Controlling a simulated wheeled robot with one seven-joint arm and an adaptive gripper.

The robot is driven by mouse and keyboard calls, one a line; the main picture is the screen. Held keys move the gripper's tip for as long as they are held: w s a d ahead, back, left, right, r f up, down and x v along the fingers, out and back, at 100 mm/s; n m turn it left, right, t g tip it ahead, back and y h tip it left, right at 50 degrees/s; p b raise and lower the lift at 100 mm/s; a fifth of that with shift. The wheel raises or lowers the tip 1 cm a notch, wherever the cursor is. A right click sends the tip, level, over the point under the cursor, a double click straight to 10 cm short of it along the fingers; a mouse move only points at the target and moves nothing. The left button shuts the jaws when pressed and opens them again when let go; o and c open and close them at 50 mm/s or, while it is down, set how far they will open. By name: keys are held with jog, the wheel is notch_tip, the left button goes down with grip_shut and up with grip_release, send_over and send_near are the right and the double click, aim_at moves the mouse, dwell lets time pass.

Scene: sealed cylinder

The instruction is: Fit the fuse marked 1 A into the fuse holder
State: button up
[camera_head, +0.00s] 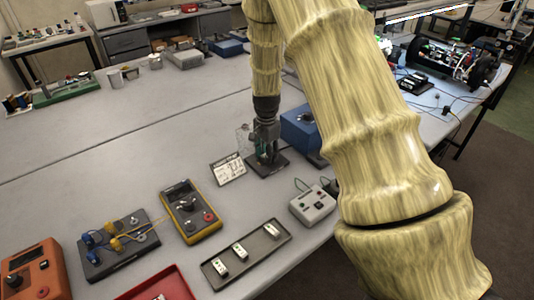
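My gripper (266,150) points down over a small dark base (281,167) near the middle of the table. This base may be the fuse holder, but my gripper covers most of it. The fingers are too small to show whether they hold anything. A grey tray (233,278) at the front holds three small white pieces, perhaps fuses: one at the left (221,268), one in the middle (241,251), one at the right (271,230). Their markings are too small to read. A white printed card (228,170) stands just left of the base.
A blue box (299,132) stands right behind the base, and a grey button box (313,206) stands in front. A yellow meter (191,211), a dark wired board (119,246) and a red tray (159,286) lie left.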

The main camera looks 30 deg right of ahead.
notch_tip(320, 180, up, 12)
jog(key=b, duration=0.2)
jog(key=shift+r+b, duration=0.2)
jog(key=shift+b, duration=0.15)
dwell(0.5)
